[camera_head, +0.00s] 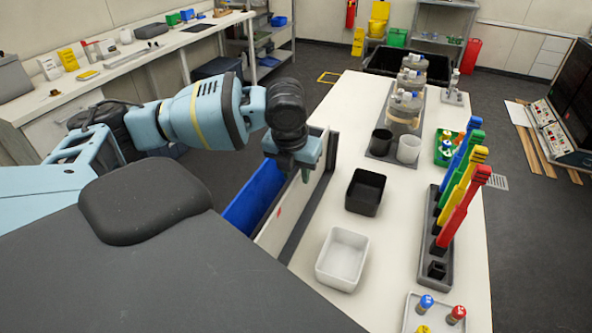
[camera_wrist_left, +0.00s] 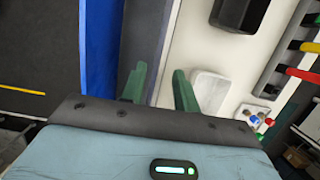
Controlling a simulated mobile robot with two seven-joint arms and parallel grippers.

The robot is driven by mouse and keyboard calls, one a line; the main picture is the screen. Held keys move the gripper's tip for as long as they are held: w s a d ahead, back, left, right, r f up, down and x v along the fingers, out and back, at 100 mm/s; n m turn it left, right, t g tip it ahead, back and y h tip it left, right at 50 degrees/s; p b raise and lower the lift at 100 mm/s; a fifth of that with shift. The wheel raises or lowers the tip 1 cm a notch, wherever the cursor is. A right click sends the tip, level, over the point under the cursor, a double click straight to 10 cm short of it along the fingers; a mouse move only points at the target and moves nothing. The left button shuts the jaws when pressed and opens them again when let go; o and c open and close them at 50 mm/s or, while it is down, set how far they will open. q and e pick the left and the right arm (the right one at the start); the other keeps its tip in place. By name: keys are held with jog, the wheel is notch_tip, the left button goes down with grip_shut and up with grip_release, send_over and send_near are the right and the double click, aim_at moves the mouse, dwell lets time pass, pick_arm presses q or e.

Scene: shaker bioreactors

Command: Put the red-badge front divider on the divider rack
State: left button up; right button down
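A cream upright panel (camera_head: 290,212) with a small red mark stands at the table's left side; it looks like the red-badge front divider. A blue panel (camera_head: 248,190) stands to its left, and also shows in the left wrist view (camera_wrist_left: 100,45). A dark grey strip (camera_head: 312,205) runs along the table's left edge beside the cream panel; I cannot tell whether it is the divider rack. My left gripper (camera_head: 305,172) points down above the panels' far part. Its green fingers (camera_wrist_left: 161,85) are apart in the left wrist view; contact with a panel is unclear. My right gripper is out of view.
The white table (camera_head: 385,235) holds a black bin (camera_head: 365,191), a white bin (camera_head: 342,258), and a dark rack (camera_head: 428,265) of coloured handles. Bottles (camera_head: 407,100), cups and a tray (camera_head: 418,315) of coloured caps also stand there. Bare tabletop lies between the bins and rack.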

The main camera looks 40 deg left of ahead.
pick_arm(q)
jog(key=shift+r, duration=0.1)
jog(key=v, duration=0.7)
jog(key=shift+s+r, duration=0.1)
jog(key=shift+r, duration=0.2)
dwell(0.7)
